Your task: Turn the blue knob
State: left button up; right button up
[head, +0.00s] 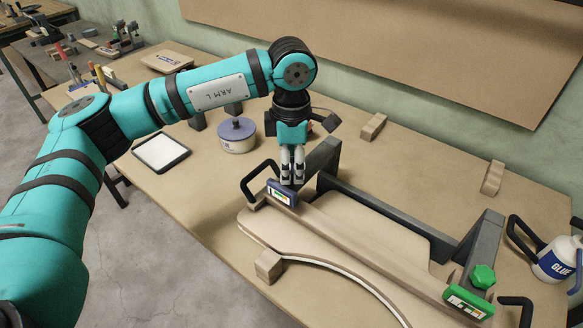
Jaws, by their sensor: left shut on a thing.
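My left gripper (292,178) points straight down at the far-left clamp, its fingers close together. It is shut on the blue knob, which the fingers hide almost completely. Just below the fingertips is the clamp's blue label block (281,193). A green knob (482,276) sits uncovered on the other clamp at the right, above a green label block (468,301). The clamps lie over stacked curved boards (315,245) on the bench. My right gripper is not in view.
A round tin with a blue lid (237,134) and a white-topped tablet (160,152) stand left of the clamp. A glue bottle (557,260) is at the far right. Small wooden blocks (373,126) lie behind. A black handle (258,180) sticks out beside the gripper.

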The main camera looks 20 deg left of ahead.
pick_arm(q)
jog(key=shift+f, duration=0.1)
jog(key=shift+n+b, duration=0.3)
jog(key=shift+n, duration=1.4)
jog(key=shift+b, duration=0.3)
jog(key=shift+n+b, duration=0.3)
jog(key=shift+n, duration=1.5)
jog(key=shift+n+b, duration=0.45)
jog(key=shift+n, duration=1.25)
